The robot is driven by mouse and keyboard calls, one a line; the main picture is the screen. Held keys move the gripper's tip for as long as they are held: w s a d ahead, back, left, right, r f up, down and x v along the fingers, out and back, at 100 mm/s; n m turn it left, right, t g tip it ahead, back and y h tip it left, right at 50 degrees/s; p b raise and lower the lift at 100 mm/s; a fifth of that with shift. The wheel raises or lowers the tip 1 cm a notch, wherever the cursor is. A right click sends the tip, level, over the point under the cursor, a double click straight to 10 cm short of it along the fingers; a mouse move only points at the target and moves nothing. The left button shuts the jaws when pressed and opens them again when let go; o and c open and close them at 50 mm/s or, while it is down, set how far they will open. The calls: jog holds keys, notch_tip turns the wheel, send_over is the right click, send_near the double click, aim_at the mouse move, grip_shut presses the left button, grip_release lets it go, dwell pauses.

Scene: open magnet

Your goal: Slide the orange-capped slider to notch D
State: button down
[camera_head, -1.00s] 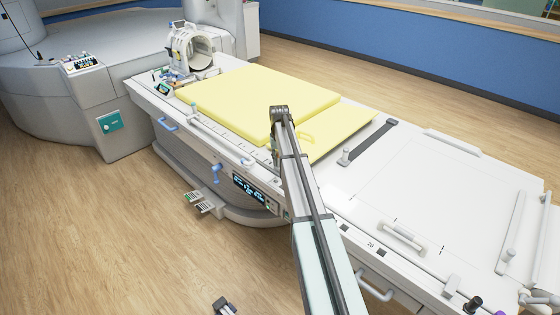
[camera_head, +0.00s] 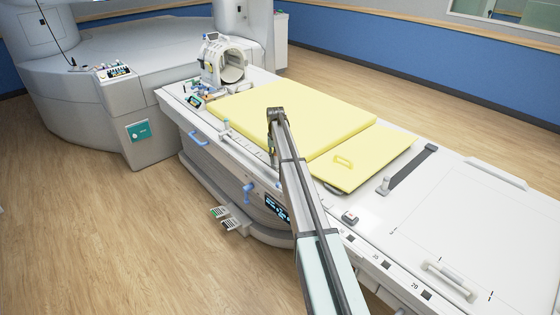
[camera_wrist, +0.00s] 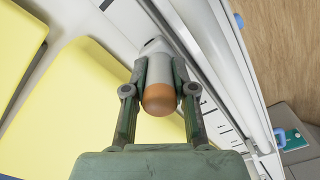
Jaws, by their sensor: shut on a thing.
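The orange-capped slider (camera_wrist: 160,98) shows in the wrist view as a pale post with a rounded orange end. My gripper (camera_wrist: 160,75) is shut on it, with a finger on each side of the post below the cap. A dark slot (camera_wrist: 205,85) runs along the table edge beside the post, with short dark tick marks next to it. No notch letter is legible, so I cannot tell which notch the slider is at. In the head view my gripper (camera_head: 272,155) is at the table's near edge beside the yellow pad, and my arm partly hides the slider there.
The yellow pad (camera_head: 290,110) lies on the white table. A ring-shaped coil (camera_head: 228,62) stands at its far left end. A small white post (camera_head: 226,125) rises from the near edge left of my gripper. Blue handles (camera_head: 200,138) line the table's side.

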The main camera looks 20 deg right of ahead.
jog(key=shift+w+a, duration=0.3)
jog(key=shift+w, duration=0.5)
jog(key=c, duration=0.9)
grip_release()
jog(key=shift+w, duration=0.15)
jog(key=shift+c, duration=0.2)
notch_tip(320, 180, up, 12)
